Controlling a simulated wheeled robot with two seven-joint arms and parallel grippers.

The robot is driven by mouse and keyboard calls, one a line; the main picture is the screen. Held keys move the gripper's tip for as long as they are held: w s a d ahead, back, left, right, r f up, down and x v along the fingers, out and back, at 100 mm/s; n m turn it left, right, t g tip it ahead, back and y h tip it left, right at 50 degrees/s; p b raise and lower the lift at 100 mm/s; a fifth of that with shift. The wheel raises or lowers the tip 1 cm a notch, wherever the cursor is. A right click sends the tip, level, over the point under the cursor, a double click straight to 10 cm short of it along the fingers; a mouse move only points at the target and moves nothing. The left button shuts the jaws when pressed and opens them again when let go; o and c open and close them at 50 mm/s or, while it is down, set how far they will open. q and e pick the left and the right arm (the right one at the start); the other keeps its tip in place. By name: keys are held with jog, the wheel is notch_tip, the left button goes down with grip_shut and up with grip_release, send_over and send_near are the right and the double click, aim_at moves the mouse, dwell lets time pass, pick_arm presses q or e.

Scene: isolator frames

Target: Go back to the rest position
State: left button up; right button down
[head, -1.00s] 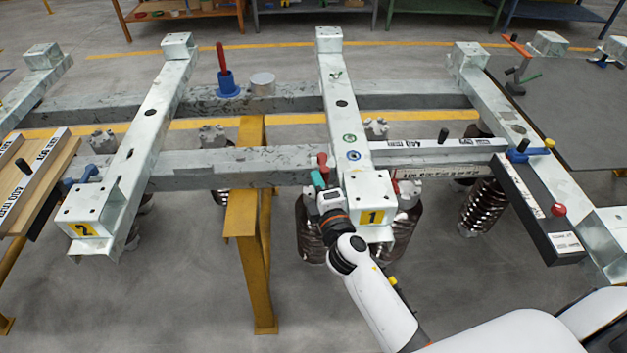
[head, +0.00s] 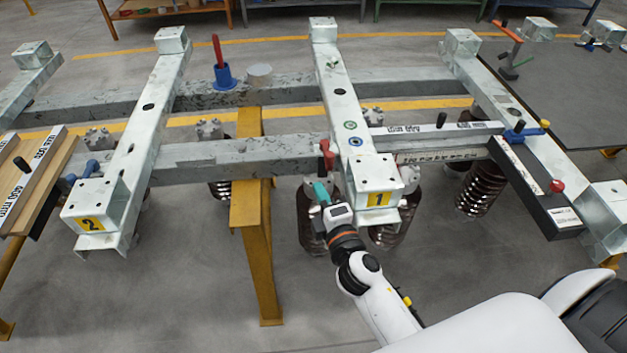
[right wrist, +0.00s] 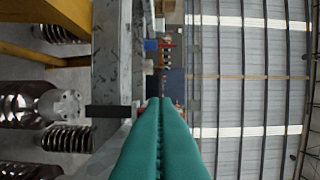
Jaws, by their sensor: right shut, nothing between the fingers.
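My right gripper (head: 321,190) has teal fingers and stands just left of the end block marked 1 (head: 378,185), at the near end of a galvanized cross beam. In the right wrist view its two teal fingers (right wrist: 160,105) lie side by side, shut with nothing between them. A red-handled part (head: 327,152) stands just beyond the fingertips by the grey rail; I see a small gap between them. My left gripper is not in view.
Grey rails (head: 240,155) and cross beams form a frame over a yellow trestle (head: 258,230). Insulators (head: 308,220) hang close to my right gripper. A dark bar with a red knob (head: 535,185) lies at the right. The floor in front is clear.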

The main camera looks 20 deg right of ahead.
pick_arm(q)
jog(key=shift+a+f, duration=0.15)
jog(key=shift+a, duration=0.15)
pick_arm(e)
jog(key=shift+s+d, duration=0.1)
jog(key=shift+s, duration=0.85)
jog(key=s+a+f+m+g+y+p, duration=0.1)
jog(key=s+f+m+g+p, duration=0.25)
jog(key=f, duration=1.15)
jog(key=s+f+m+g, duration=0.3)
jog(key=s+f+g, duration=0.3)
jog(key=f, duration=0.8)
pick_arm(q)
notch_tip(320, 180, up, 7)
jog(key=p, duration=0.3)
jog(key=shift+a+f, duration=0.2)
pick_arm(e)
jog(key=s+d+f+m+g, duration=0.1)
jog(key=s+f+m+g, duration=0.1)
jog(key=s+f, duration=0.3)
jog(key=s+d+f+m+g, duration=0.1)
jog(key=s+f+m+g, duration=0.2)
jog(key=s, duration=1.1)
jog(key=s+d+f+m+g, duration=0.2)
jog(key=s+f+m, duration=0.1)
jog(key=s+f, duration=0.4)
jog(key=s, duration=0.3)
jog(key=shift+s+f, duration=0.2)
jog(key=shift+m+g, duration=0.25)
